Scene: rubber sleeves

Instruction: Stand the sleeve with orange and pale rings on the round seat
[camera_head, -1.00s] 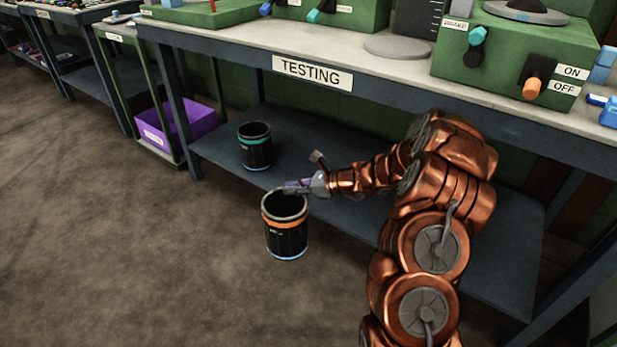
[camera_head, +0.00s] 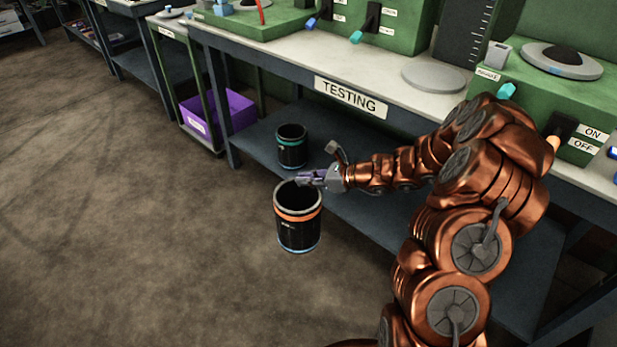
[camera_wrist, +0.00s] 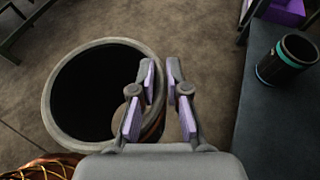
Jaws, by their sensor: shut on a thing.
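The sleeve (camera_head: 298,232) is a black open cylinder with an orange ring near its top and a pale blue ring at its foot. It hangs upright in front of the bench's lower shelf. My gripper (camera_head: 306,179) is shut on its rim. In the wrist view my gripper (camera_wrist: 160,103) has one finger inside the dark opening and one outside, with the sleeve's rim (camera_wrist: 62,80) curving away left. The round seat (camera_head: 433,78) appears to be the flat grey disc on the bench top, bare, behind and above my gripper. The wrist view does not show it.
A second black sleeve with teal rings (camera_head: 292,147) stands on the lower shelf (camera_head: 262,139). The bench top (camera_head: 400,97) carries green machines (camera_head: 400,25) behind and right of the disc. A purple bin (camera_head: 238,112) sits at left. Open floor (camera_head: 130,220) lies left.

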